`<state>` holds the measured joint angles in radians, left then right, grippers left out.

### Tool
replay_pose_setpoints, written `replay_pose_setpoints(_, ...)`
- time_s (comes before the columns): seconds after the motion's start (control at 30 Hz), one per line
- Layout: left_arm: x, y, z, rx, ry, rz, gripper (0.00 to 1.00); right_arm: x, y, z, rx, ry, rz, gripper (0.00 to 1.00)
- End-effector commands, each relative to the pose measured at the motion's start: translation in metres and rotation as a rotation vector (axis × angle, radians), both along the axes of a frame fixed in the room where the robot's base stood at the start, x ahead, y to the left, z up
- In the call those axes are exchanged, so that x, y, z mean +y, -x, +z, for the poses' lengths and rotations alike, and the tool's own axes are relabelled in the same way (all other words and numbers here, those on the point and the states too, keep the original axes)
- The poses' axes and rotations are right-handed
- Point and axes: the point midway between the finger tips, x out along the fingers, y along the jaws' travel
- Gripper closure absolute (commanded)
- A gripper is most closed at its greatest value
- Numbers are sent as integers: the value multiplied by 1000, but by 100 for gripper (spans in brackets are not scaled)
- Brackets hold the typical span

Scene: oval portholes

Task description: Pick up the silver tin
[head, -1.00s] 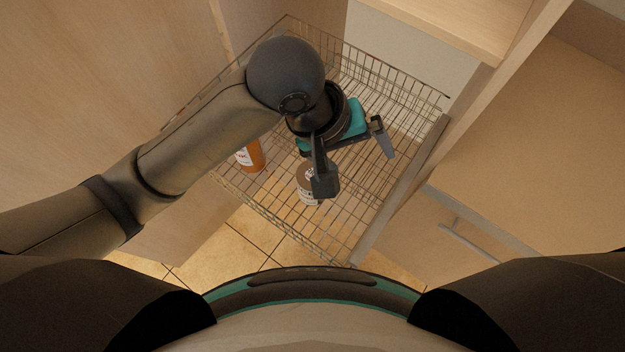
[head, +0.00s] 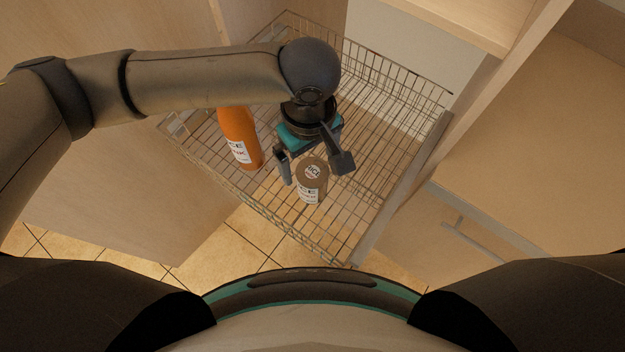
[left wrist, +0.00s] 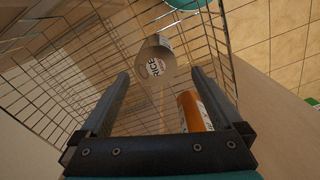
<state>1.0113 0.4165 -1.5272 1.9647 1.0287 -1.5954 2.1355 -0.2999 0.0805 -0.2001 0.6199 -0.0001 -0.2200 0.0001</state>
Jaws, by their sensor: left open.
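The silver tin (head: 312,179) stands in the wire basket, with a round top and a white printed label on its side. It also shows in the left wrist view (left wrist: 155,62), just beyond the fingertips and roughly between their lines. My left gripper (head: 314,170) is open, with one finger to the left of the tin and one to the right in the head view. The fingers look empty, and I cannot tell whether either touches the tin. My right gripper is not in view.
The wire basket (head: 352,225) has raised wire sides. An orange bottle (head: 238,135) with a white label stands in it left of the tin, and shows near one finger in the left wrist view (left wrist: 193,112). Wooden panels flank the basket. Its right part is empty.

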Motion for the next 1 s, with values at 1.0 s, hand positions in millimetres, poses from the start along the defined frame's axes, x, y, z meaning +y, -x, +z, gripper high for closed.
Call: replay_pose_setpoints(1.0, -5, -3, -86, -2, 2, -3, 3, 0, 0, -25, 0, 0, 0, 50)
